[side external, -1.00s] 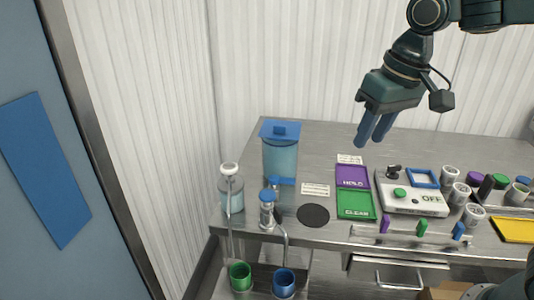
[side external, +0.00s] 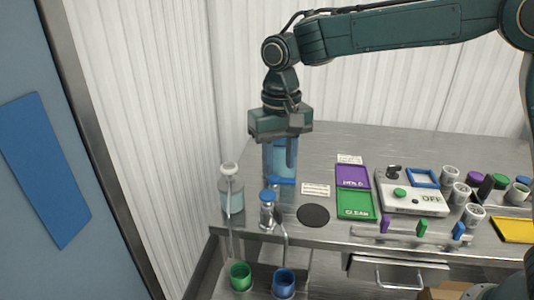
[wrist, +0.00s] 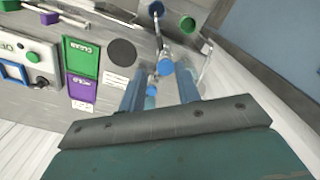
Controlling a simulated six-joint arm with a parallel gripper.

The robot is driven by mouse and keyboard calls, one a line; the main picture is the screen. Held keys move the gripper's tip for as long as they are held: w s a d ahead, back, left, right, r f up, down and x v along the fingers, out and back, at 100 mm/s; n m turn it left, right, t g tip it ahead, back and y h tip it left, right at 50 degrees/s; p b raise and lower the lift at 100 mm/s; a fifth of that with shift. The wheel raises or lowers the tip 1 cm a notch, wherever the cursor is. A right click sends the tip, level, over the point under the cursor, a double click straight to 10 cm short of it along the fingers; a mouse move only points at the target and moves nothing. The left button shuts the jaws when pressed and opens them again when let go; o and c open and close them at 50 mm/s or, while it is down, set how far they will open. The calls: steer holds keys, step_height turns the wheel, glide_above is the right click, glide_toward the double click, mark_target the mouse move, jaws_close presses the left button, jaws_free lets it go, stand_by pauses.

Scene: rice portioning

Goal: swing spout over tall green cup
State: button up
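The green cup (side external: 240,276) stands on the low shelf at the front left, to the left of the blue cup (side external: 284,282). The green cup also shows in the wrist view (wrist: 187,24). A blue-capped metal dispenser (side external: 267,212) stands at the table's front edge. Its curved spout (side external: 285,238) hangs down over the blue cup. The dispenser's blue cap shows between my fingers in the wrist view (wrist: 166,67). My gripper (side external: 280,163) points down, open and empty, above and behind the dispenser.
A white-topped bottle (side external: 231,199) with a thin downward tube stands left of the dispenser. A black disc (side external: 313,216), green pad (side external: 355,204), purple pad (side external: 352,176) and switch box (side external: 411,194) lie to the right. Several jars stand farther right.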

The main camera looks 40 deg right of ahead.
mark_target(278, 210)
step_height(278, 210, down, 14)
steer(key=shift+r, duration=0.1)
stand_by(0.9)
jaws_close()
